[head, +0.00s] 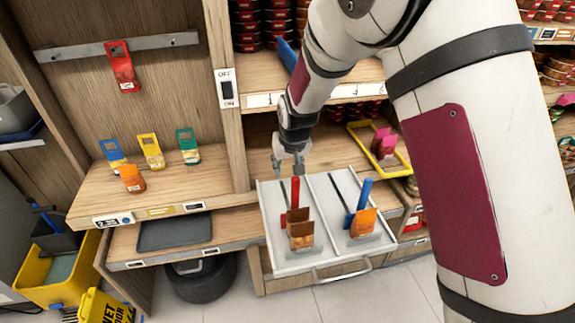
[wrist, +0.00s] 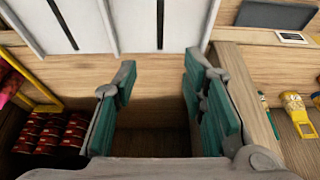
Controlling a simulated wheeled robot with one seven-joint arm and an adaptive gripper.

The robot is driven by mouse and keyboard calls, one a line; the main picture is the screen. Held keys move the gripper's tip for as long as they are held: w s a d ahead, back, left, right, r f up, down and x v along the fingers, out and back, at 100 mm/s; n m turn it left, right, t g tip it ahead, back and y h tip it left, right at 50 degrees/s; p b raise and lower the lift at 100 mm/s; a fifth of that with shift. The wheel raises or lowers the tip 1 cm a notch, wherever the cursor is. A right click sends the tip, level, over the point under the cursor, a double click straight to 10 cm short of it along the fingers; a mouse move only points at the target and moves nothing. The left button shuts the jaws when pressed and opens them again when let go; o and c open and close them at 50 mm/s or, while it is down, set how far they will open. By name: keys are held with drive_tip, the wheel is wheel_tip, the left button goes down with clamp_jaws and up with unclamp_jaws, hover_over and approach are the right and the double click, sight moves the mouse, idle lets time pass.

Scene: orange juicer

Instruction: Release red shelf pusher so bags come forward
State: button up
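The red shelf pusher (head: 295,193) stands upright in the left lane of a white two-lane tray (head: 312,265). Brown bags (head: 301,234) stand just in front of it. A blue pusher (head: 364,192) and an orange bag (head: 363,223) stand in the right lane. My gripper (head: 288,168) is above the tray's back edge, behind the red pusher and apart from it. In the wrist view my gripper (wrist: 160,70) is open, with nothing between its teal pads. The tray's slotted floor (wrist: 85,20) shows there, but the red pusher does not.
A wooden upright with an OFF/ON switch (head: 227,88) stands left of my gripper. A yellow frame (head: 399,163) is at right. Stacked cans (wrist: 50,133) show at left in the wrist view.

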drive_tip(key=v, duration=1.2)
drive_tip(key=shift+s+d, duration=0.1)
drive_tip(key=s+d+r+m, duration=0.2)
drive_tip(key=s+d+r, duration=1)
drive_tip(key=d, duration=0.1)
drive_tip(key=s+d, duration=0.4)
drive_tip(key=s, duration=0.4)
drive_tip(key=s+d+r+m+t+h, duration=0.1)
drive_tip(key=s+d, duration=0.3)
drive_tip(key=s, duration=0.5)
drive_tip(key=shift+s+r, duration=0.15)
drive_tip(key=shift+r, duration=0.2)
